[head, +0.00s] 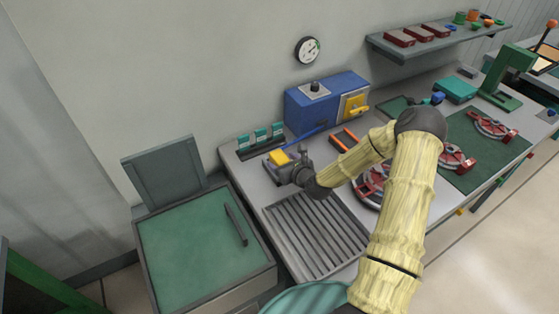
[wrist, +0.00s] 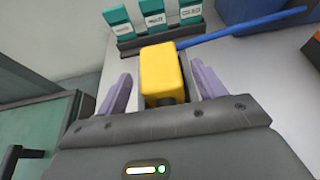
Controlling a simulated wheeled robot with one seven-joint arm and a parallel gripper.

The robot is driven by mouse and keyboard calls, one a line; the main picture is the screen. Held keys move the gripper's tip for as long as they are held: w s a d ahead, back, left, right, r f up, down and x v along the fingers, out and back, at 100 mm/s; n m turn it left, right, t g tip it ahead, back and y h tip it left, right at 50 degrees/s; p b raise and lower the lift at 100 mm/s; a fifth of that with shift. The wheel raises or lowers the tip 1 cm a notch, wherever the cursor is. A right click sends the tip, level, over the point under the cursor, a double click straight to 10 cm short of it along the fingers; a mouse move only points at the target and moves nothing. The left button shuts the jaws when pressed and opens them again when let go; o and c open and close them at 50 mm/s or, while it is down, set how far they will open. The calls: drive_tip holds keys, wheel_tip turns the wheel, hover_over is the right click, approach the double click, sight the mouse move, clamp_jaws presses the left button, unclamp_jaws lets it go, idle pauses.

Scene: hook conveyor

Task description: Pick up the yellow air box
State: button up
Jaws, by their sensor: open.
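The yellow air box (head: 279,158) is a small yellow block on the grey workbench, just in front of the rack of green packets. In the wrist view the yellow air box (wrist: 162,73) stands between the two purple fingers of my gripper (wrist: 160,88). A gap shows between the box and the left finger; the right finger is close to its side, and I cannot tell if it touches. In the head view my gripper (head: 287,166) is at the box and hides part of it. The gripper is open. The lower part of the box is hidden.
The rack with green packets (wrist: 160,33) stands right behind the box. A blue tool (wrist: 245,27) lies close on the right, near the blue machine (head: 325,102). A slatted grey tray (head: 317,236) lies in front. A green-topped bin (head: 190,245) is at the left.

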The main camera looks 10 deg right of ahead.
sight(280, 157)
drive_tip(key=shift+x, duration=1.45)
drive_tip(key=shift+s, duration=0.1)
drive_tip(key=c, duration=1.2)
drive_tip(key=shift+r, duration=0.1)
wheel_tip(280, 157, up, 10)
drive_tip(key=shift+f+b, duration=0.1)
drive_tip(key=shift+b, duration=0.6)
